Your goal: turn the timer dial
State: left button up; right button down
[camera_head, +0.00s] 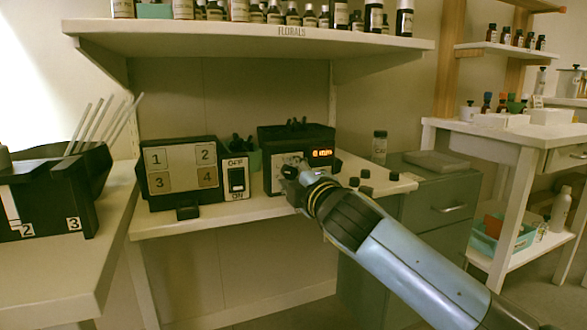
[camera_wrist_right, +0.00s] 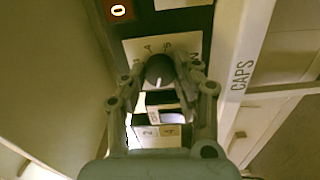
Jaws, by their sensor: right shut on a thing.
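The timer (camera_head: 297,142) is a dark box with a lit orange display (camera_head: 321,153) and a light dial plate on its front, standing on the bench in the head view. Its round grey dial (camera_wrist_right: 158,70) with a pale pointer line shows in the right wrist view, where the plate (camera_wrist_right: 143,46) has printed numbers around it. My right gripper (camera_head: 290,172) is at the timer front, and in the wrist view its fingers (camera_wrist_right: 158,78) are shut on the dial from both sides. In the head view the gripper hides most of the dial. My left gripper is not in view.
Left of the timer are a switch box (camera_head: 237,178) marked OFF and ON and a panel numbered 1 to 4 (camera_head: 181,172). Several black caps (camera_head: 365,190) lie right of the gripper. A shelf (camera_head: 250,38) of bottles hangs above. A bottle (camera_head: 379,147) stands behind right.

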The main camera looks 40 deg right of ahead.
jog(key=m, duration=0.3)
jog(key=shift+f, duration=0.1)
jog(key=shift+m, duration=0.8)
jog(key=m, duration=0.3)
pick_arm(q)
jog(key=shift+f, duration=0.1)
pick_arm(e)
jog(key=shift+m, duration=1.4)
jog(key=shift+f, duration=0.1)
jog(key=c, duration=1)
grip_release()
